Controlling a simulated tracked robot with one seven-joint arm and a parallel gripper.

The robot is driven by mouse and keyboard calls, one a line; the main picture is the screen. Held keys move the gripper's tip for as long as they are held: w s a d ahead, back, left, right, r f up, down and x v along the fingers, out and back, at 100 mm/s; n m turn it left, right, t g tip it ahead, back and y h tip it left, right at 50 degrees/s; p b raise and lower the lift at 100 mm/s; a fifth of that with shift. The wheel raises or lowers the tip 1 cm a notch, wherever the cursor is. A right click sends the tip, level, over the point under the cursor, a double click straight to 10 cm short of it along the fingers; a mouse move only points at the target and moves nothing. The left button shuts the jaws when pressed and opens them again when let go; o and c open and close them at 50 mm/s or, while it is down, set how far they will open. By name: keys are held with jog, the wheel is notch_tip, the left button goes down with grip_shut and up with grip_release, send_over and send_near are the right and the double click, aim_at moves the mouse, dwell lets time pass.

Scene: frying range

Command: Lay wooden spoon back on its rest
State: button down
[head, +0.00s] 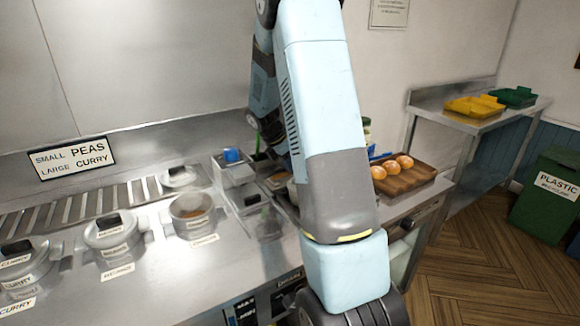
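I cannot make out the wooden spoon or its rest in the head view. My arm stands large across the middle and hides part of the counter behind it. My gripper does not show; a darker part of my arm runs down behind the pale blue link, and its lower end is hidden. An open round pot (193,212) with brownish contents sits in the steel counter (170,285). A round lid (180,177) lies behind it.
Steel containers (236,172), one with a blue top, stand near my arm. A wooden tray (422,175) of rolls (391,168) is at the right. A side table (450,115) carries yellow (474,107) and green (513,97) trays.

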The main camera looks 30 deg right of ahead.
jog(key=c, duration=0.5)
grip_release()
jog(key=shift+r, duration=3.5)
